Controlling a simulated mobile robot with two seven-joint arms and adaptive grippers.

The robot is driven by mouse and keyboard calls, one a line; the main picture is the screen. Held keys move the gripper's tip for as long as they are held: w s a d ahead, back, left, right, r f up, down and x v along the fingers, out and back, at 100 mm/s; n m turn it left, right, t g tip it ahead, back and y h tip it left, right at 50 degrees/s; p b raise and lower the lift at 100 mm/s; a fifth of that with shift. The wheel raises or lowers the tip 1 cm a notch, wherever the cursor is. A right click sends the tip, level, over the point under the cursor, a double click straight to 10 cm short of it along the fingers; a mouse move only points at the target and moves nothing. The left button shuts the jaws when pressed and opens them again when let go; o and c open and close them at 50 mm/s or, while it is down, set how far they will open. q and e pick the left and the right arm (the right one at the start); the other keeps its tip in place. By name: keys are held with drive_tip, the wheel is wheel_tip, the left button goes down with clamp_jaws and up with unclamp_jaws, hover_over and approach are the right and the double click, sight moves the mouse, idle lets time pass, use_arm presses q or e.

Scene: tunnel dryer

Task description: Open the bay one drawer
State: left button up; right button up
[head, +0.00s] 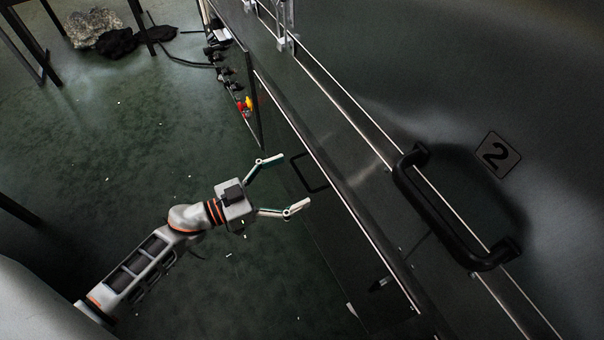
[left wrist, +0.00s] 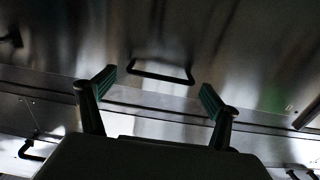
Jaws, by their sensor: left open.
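My left gripper (head: 288,182) is open and empty in the head view, its two fingers spread towards the dark side of the dryer. A thin black bow handle (head: 300,175) stands on that side, just past the fingertips. In the left wrist view the same kind of handle (left wrist: 160,75) lies between and slightly beyond the open fingertips (left wrist: 158,84), with no contact visible. The drawer front (left wrist: 150,45) around it is dark, shiny metal. No bay number is legible on this drawer. My right gripper is not in view.
A thick black handle (head: 450,212) and a plate marked 2 (head: 497,154) are on the upper panel at right. Red and yellow controls (head: 247,104) sit on a panel further back. Green floor (head: 110,150) is mostly clear, with small white bits.

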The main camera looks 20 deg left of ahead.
use_arm(q)
drive_tip(key=shift+x, duration=1.5)
drive_tip(key=c, duration=1.3)
drive_tip(key=shift+c, duration=0.2)
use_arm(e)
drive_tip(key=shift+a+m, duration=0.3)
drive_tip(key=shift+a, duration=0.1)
use_arm(q)
drive_tip(key=shift+s, duration=0.2)
